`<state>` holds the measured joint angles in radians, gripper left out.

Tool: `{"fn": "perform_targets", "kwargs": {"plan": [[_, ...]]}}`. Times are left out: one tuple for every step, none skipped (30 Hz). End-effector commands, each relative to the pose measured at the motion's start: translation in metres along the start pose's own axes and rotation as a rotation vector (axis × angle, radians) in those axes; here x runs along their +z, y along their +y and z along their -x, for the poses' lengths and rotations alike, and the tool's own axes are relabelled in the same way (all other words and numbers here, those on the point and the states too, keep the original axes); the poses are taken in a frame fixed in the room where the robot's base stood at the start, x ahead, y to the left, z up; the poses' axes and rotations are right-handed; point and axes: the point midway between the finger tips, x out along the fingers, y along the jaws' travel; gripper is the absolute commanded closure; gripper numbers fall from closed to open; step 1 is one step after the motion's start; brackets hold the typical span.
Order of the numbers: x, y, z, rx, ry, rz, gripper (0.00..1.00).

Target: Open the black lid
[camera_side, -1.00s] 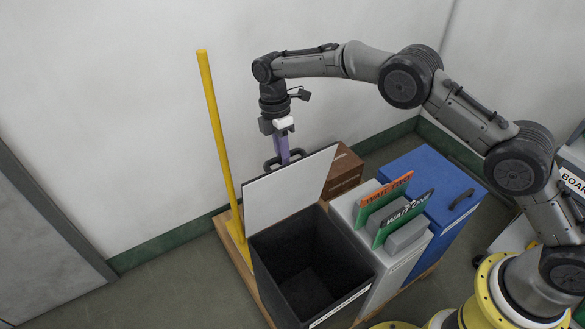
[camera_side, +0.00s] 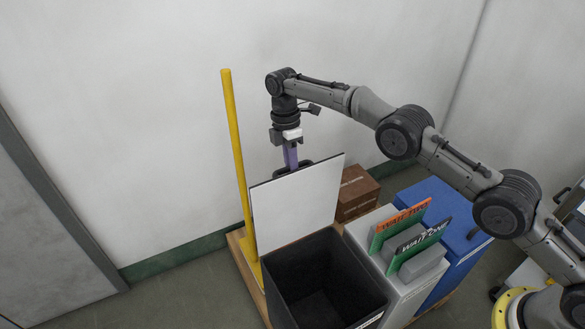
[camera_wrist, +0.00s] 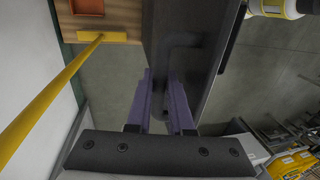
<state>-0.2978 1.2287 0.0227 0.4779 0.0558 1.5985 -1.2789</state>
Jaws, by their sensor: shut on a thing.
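The black lid (camera_side: 298,205) stands raised at the back edge of the black bin (camera_side: 330,270), its pale inner face toward the side camera. In the wrist view its dark outer face (camera_wrist: 205,30) runs away from my gripper. My gripper (camera_side: 291,160) points down behind the lid's top edge and is shut on the lid's dark handle (camera_side: 307,162). The wrist view shows the purple fingers (camera_wrist: 163,95) on either side of the handle, which blends into the dark lid. The bin's mouth is uncovered and its inside looks empty.
A yellow pole (camera_side: 238,160) stands close left of the lid. A brown box (camera_side: 357,192) sits behind. A grey bin (camera_side: 400,275) with upright signs (camera_side: 400,225) and a blue bin (camera_side: 445,215) stand to the right. The wall is close behind.

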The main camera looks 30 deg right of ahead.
Motion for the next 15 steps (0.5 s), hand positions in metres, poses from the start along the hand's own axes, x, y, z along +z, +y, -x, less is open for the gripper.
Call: {"fn": "perform_targets", "kwargs": {"plan": [[-0.0014,-0.0009,-0.0052,-0.008,0.0,0.003,1.0],[-0.0014,-0.001,-0.0052,-0.009,0.0,0.003,1.0],[-0.0015,-0.001,-0.0052,-0.009,0.0,0.003,1.0],[-0.0015,-0.0011,-0.0053,-0.009,0.0,0.003,1.0],[-0.0015,-0.0011,-0.0053,-0.009,0.0,0.003,1.0],[-0.0016,-0.0012,-0.0053,-0.009,0.0,0.003,1.0],[-0.0017,-0.0012,-0.0053,-0.009,0.0,0.003,1.0],[-0.0017,-0.0013,-0.0054,-0.009,0.0,0.003,0.77],[-0.0016,-0.0013,-0.0052,-0.009,0.0,0.003,0.7],[-0.0015,-0.0012,-0.0049,-0.009,0.0,0.003,0.64],[-0.0014,-0.0012,-0.0044,-0.008,0.0,0.003,0.59],[-0.0013,-0.0011,-0.0038,-0.007,0.0,0.002,0.52],[-0.0012,-0.001,-0.0034,-0.006,0.0,0.002,0.5],[-0.0011,-0.0009,-0.0031,-0.006,0.0,0.002,0.5],[-0.0011,-0.0009,-0.0027,-0.005,0.0,0.002,0.5]]}}
